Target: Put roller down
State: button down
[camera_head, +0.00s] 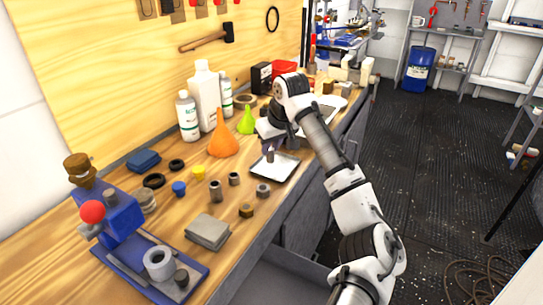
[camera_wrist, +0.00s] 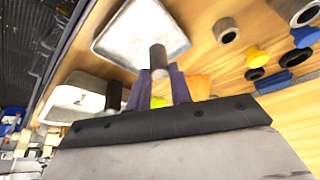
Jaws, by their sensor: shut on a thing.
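My gripper (camera_head: 272,147) points down over a shallow white tray (camera_head: 275,168) on the wooden workbench. Its two purple fingers also show in the wrist view (camera_wrist: 162,88). They are shut on a small grey cylinder, the roller (camera_wrist: 158,56), which stands out past the fingertips. In the head view the roller (camera_head: 270,156) is upright over the back part of the tray. The tray fills the top middle of the wrist view (camera_wrist: 120,42). I cannot tell whether the roller's lower end touches the tray.
An orange funnel (camera_head: 223,140) and green funnel (camera_head: 247,122) stand left of my gripper. A grey block (camera_head: 208,232) and blue press (camera_head: 122,222) are in front. Another tray (camera_wrist: 72,102) shows beside my gripper.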

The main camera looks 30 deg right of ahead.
aim_at(272, 155)
jog(key=shift+f, duration=1.9)
jog(key=shift+f, duration=0.1)
jog(key=c, duration=1.3)
grip_release()
jog(key=shift+o, duration=0.2)
jog(key=b+v, duration=0.1)
jog(key=v, duration=1.1)
